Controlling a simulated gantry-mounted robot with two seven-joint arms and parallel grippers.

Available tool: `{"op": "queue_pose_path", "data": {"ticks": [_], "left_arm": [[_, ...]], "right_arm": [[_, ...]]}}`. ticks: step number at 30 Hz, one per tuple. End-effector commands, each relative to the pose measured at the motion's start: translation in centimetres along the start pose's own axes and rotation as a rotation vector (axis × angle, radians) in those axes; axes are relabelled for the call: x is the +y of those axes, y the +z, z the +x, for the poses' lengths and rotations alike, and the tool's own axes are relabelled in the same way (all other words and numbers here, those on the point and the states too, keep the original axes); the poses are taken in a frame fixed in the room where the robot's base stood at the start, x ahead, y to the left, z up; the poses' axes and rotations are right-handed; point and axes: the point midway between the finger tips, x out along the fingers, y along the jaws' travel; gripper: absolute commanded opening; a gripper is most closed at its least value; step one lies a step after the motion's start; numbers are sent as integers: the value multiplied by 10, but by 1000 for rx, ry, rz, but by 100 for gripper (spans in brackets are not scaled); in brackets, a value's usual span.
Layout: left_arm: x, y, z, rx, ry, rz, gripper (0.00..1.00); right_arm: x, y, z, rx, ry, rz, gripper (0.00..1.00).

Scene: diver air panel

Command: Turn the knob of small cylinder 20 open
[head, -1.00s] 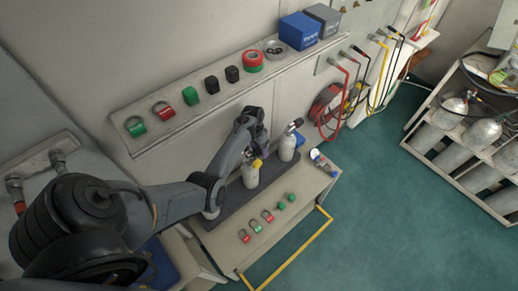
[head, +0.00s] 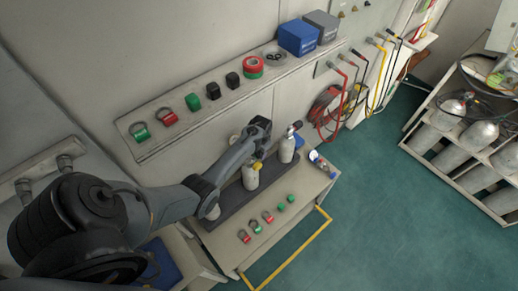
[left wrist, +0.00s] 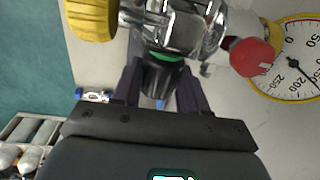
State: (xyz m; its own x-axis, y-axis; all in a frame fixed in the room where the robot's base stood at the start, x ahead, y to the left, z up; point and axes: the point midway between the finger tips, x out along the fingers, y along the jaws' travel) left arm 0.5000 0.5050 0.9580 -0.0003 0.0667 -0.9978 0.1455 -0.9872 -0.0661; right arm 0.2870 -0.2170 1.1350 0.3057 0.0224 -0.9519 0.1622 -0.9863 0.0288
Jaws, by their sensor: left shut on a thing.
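Small white cylinders stand on a dark strip on the bench: one (head: 251,176) under my left gripper (head: 258,157), one (head: 287,150) to its right, and one (head: 211,211) partly behind my arm. I cannot read their numbers. In the left wrist view my left gripper (left wrist: 160,88) is shut on a black knob (left wrist: 162,76) with a green ring, below a chrome valve body (left wrist: 170,30). A yellow knob (left wrist: 92,18) is to the left, a red knob (left wrist: 252,57) to the right. A round gauge (left wrist: 300,62) is at the right edge. My right gripper is not in view.
Coloured shackles and tags lie on the wall shelf (head: 200,122) and the bench front (head: 228,243). Blue and grey boxes (head: 298,36) sit at the shelf's end. Hoses (head: 326,110) hang beyond. A rack of large cylinders (head: 445,150) stands right, with clear floor between.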

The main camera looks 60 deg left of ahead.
Motion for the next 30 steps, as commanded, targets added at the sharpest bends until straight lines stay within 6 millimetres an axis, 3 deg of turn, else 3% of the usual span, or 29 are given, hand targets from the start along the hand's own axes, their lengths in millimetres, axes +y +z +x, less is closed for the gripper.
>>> {"op": "queue_pose_path", "data": {"ticks": [4,13,30], "left_arm": [[0,1,-3,4,-140,7,12],[4,-1,0,19,-425,6,12],[11,-1,8,41,-928,4,12]], "right_arm": [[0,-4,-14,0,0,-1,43],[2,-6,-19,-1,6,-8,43],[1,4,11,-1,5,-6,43]]}}
